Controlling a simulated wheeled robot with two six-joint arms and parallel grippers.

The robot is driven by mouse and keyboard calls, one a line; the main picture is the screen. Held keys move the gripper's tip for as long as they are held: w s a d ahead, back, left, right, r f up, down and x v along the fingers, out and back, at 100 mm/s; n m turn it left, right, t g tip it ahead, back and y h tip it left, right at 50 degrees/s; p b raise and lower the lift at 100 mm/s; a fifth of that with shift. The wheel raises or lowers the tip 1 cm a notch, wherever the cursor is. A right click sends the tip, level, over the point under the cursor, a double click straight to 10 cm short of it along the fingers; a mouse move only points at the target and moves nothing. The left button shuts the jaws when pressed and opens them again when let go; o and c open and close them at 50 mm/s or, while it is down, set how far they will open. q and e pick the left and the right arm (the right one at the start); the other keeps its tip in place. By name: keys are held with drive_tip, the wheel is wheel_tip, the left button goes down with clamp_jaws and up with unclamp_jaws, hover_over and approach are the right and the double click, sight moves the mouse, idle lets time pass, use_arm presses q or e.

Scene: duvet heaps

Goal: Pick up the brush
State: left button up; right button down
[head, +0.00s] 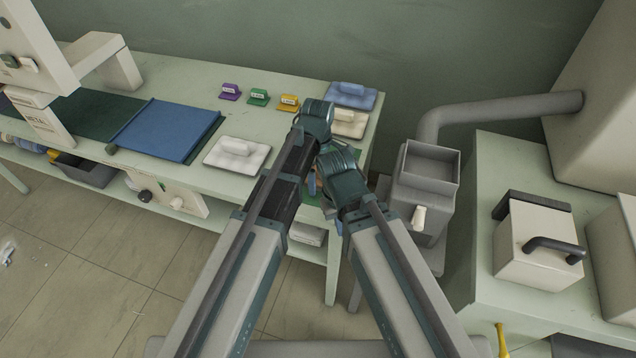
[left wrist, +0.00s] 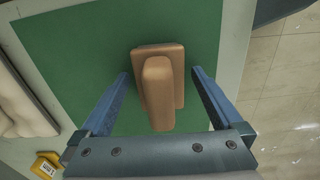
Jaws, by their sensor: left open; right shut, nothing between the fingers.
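The brush (left wrist: 158,85) is a brown wooden block with a raised rounded grip. It lies on a green mat (left wrist: 90,35) on the table. In the left wrist view my left gripper (left wrist: 158,78) is open, with one blue finger on each side of the brush. A gap shows on both sides, so the fingers look apart from it. In the head view only a small brown bit of the brush (head: 312,184) shows between my two arms, which hide most of it. My right gripper is largely hidden behind its own arm in the head view, shut and empty.
A grey bin with a pipe (head: 430,165) stands close to the right of the table.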

use_arm(q)
drive_tip(key=c, duration=1.5)
drive_tip(key=shift+r+p, duration=0.1)
drive_tip(key=shift+p, duration=0.2)
wheel_tip(320, 180, up, 10)
drive_tip(key=p, duration=0.9)
drive_tip(key=shift+p, duration=0.4)
drive_tip(key=o, duration=1)
drive_tip(key=shift+c, duration=0.2)
drive_tip(key=c, duration=0.7)
